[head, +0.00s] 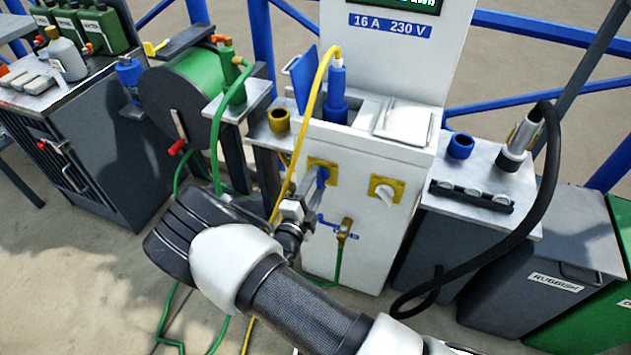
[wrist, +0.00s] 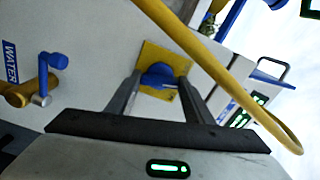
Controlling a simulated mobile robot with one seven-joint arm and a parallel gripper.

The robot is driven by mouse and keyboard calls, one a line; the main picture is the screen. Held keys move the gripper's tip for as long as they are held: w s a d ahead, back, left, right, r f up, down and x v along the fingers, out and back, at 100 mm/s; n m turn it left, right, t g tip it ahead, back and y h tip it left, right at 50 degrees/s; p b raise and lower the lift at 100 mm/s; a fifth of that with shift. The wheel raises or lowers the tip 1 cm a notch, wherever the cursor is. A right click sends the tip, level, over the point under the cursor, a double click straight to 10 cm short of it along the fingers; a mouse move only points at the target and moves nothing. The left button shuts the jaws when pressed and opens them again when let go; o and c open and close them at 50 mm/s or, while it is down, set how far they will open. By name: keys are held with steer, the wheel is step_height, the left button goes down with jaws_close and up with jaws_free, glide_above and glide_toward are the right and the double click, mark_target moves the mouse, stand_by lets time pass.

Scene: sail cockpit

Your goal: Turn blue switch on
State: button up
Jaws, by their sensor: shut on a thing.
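The blue switch (wrist: 158,76) sits on a yellow plate on the front of the white power pedestal. It also shows in the head view (head: 322,177), partly covered by my gripper. My gripper (wrist: 160,82) has its two fingers on either side of the blue knob and is shut on it. In the head view my gripper (head: 312,187) reaches the pedestal from the lower left. A white switch (head: 384,191) on its own yellow plate is to the right. The blue knob's exact angle is hard to tell.
A yellow cable (head: 312,120) hangs from the blue plug (head: 337,90) down past the blue switch, and crosses close in the wrist view (wrist: 225,70). A brass water tap (head: 345,230) is below. A green hose reel (head: 195,95) stands left; a rubbish bin (head: 540,270) stands right.

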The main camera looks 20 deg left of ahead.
steer(key=m+p, duration=0.1)
steer(key=m, duration=0.5)
steer(key=m+p, duration=0.1)
steer(key=m, duration=0.4)
steer(key=shift+m, duration=0.4)
stand_by(0.3)
steer(key=o, duration=1.1)
steer(key=shift+c, duration=0.2)
steer(key=shift+s, duration=0.1)
steer(key=s+a+p, duration=0.1)
steer(key=s+p, duration=0.1)
steer(key=s, duration=1.5)
steer(key=shift+s+a, duration=0.15)
steer(key=shift+r, duration=0.1)
